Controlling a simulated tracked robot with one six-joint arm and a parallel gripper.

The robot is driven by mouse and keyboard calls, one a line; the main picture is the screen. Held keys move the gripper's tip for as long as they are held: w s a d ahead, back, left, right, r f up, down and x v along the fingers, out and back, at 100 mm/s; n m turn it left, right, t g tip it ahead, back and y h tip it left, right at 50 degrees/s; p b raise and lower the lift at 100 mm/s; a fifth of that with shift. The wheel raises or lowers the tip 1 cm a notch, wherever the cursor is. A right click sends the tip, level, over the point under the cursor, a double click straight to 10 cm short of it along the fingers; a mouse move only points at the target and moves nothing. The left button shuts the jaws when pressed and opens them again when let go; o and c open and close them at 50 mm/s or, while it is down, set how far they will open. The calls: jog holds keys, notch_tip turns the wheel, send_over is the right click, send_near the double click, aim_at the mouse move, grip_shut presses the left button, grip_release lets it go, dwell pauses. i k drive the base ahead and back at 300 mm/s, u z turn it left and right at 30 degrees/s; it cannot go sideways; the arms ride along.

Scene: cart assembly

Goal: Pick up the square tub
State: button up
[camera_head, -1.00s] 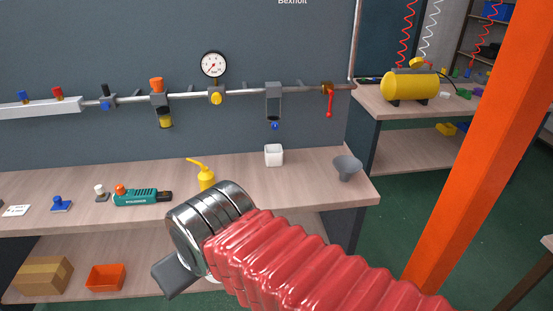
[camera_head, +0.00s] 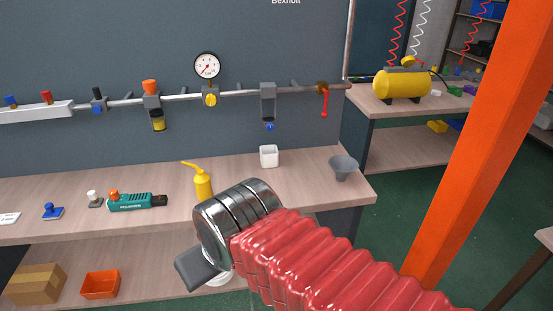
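The square tub is most likely the small white, square-sided container (camera_head: 268,158), open at the top, standing upright on the workbench (camera_head: 310,180) near the wall. My arm, with a red ribbed sleeve and a metal wrist, reaches in from the lower right. My gripper (camera_head: 198,268) is at its end, in front of the bench's front edge, lower and to the left of the tub and apart from it. One dark grey finger part shows; the rest is hidden behind the wrist, so its opening cannot be seen.
A yellow oil can (camera_head: 202,184) stands left of the tub, a grey funnel (camera_head: 343,167) to its right. A teal tool (camera_head: 132,202) lies further left. A pipe with a gauge (camera_head: 207,66) and valves runs above. An orange post (camera_head: 470,150) rises at right.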

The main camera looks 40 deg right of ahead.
aim_at(269, 157)
jog(key=u, duration=0.05)
jog(key=i, duration=1)
jog(key=z, duration=0.05)
